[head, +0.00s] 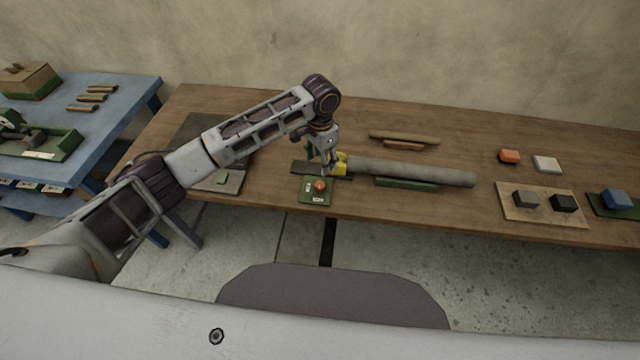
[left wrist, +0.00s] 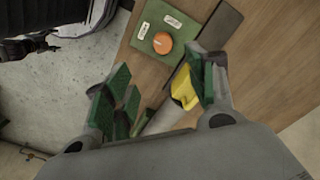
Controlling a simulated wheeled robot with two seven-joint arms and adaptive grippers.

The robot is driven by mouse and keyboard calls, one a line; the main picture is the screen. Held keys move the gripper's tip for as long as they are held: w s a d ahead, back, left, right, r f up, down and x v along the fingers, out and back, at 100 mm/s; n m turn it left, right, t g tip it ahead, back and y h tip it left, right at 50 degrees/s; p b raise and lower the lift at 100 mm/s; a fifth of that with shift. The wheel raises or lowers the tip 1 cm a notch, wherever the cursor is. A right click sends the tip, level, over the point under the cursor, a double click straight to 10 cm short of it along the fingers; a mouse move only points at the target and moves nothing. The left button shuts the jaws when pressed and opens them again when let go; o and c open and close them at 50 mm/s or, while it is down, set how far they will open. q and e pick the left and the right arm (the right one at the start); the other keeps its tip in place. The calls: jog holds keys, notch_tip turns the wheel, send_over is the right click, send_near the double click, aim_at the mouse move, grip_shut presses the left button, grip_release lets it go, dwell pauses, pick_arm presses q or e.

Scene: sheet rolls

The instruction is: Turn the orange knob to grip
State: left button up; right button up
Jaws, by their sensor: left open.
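The orange knob (head: 320,186) sits on a small green panel (head: 313,197) with two pale labels, near the front edge of the wooden table. The knob also shows in the left wrist view (left wrist: 163,43), on the green panel (left wrist: 148,52). My left gripper (head: 328,172) is just behind the knob, beside a yellow clamp piece (head: 341,163) at the end of a grey roll (head: 410,171). In the left wrist view its green-padded fingers (left wrist: 160,95) are apart, with the yellow piece (left wrist: 184,88) near the right finger. The gripper looks empty. My right gripper is out of view.
A green strip (head: 406,184) and brown rods (head: 404,137) lie by the roll. A board (head: 542,215) with dark blocks, an orange block (head: 509,156) and a white block (head: 547,163) are at right. A blue table (head: 125,88) stands at left.

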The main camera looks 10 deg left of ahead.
aim_at(320, 184)
pick_arm(q)
jog(key=shift+w+a+r, duration=0.2)
jog(key=shift+f, duration=0.1)
jog(key=shift+f, duration=6.85)
jog(key=shift+c, duration=0.3)
jog(key=c, duration=1)
